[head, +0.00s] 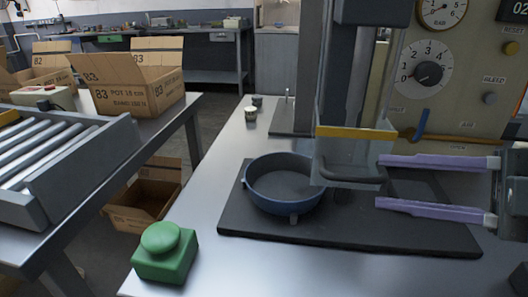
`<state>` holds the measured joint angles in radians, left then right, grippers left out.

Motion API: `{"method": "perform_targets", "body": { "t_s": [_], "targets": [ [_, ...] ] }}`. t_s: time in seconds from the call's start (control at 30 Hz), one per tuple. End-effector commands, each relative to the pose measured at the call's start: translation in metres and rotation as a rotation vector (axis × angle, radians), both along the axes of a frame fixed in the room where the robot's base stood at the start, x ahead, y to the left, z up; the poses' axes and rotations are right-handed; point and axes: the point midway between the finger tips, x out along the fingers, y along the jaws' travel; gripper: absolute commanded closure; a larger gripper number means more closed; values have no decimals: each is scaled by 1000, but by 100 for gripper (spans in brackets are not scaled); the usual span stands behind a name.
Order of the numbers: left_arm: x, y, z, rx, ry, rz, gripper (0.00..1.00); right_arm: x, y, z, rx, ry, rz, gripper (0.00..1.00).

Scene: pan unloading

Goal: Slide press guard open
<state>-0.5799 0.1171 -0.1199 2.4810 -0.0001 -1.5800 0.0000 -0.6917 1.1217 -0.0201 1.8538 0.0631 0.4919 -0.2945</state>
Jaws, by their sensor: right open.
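The press guard (350,90) is a clear panel with a yellow strip (355,132) low on its front and a dark bar handle (350,175) along its bottom. It hangs low in front of the press, its lower edge by the blue pan (262,196). The pan sits on the dark press base plate (330,237). My right gripper (379,182) comes in from the right, its two purple fingers apart and empty. Its fingertips are at the handle's right end, one above and one below it in the picture. Contact cannot be told. My left gripper is out of view.
A green push button (165,252) stands at the bench's front left. The control panel (460,70) with dials stands behind the gripper. Small cups (251,114) stand behind the pan. A roller conveyor (60,150) and cardboard boxes (130,85) are at left.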

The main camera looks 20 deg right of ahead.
Motion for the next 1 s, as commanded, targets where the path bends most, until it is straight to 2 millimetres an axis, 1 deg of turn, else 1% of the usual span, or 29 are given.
{"method": "perform_targets", "body": {
  "t_s": [0.03, 0.2, 0.33, 0.57, 0.83, 0.87, 1.0],
  "targets": [
    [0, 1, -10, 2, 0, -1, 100, 8, 6, -5, -1, -6, 3, 58],
    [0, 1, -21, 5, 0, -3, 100, 26, 21, -9, 0, -5, 1, 58],
    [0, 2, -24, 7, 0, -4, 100, 35, 28, -11, 2, -2, -1, 58],
    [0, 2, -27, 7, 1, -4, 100, 42, 35, -12, 1, 1, 0, 58],
    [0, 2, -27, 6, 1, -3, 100, 43, 36, -12, 1, 2, -1, 58],
    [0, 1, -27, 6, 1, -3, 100, 43, 35, -12, 1, 2, -1, 60],
    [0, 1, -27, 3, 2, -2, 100, 43, 35, -12, 1, 2, -1, 76]
  ]
}}
